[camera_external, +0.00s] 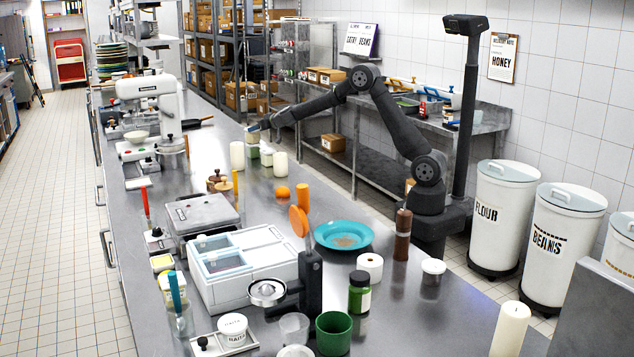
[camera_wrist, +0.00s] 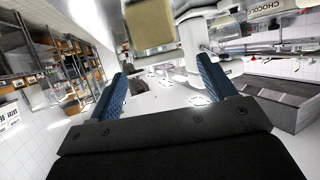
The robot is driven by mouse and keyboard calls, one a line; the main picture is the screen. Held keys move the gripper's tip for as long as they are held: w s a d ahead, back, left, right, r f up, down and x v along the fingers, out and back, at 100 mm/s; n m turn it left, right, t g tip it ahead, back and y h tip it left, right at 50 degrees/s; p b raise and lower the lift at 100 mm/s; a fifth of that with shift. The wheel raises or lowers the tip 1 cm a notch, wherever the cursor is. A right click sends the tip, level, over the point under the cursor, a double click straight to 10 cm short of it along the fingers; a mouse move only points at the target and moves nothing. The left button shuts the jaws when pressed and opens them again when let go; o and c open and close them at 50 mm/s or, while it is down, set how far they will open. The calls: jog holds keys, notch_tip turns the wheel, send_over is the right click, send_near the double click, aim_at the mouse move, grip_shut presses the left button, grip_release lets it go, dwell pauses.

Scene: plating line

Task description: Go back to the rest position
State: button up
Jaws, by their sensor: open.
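My gripper (camera_external: 256,127) is at the end of my dark arm, which reaches left over the far half of the steel counter (camera_external: 215,150). It is above the counter, close to several white cylinders and small containers. In the wrist view my gripper (camera_wrist: 172,88) shows two blue fingers spread wide apart. Nothing is between them. A pale, blurred block-like thing (camera_wrist: 160,22) shows beyond the fingers at the top of the wrist view. I cannot tell what it is.
A white cylinder (camera_external: 237,156) and another white cylinder (camera_external: 280,164) stand near my gripper. A white mixer (camera_external: 150,95) stands left of it. A teal plate (camera_external: 343,235), a brown pepper mill (camera_external: 402,235) and a white bin unit (camera_external: 245,268) stand on the nearer counter.

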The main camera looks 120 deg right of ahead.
jog(key=x, duration=0.4)
jog(key=shift+f, duration=0.15)
jog(key=shift+r, duration=0.25)
jog(key=shift+f, duration=0.15)
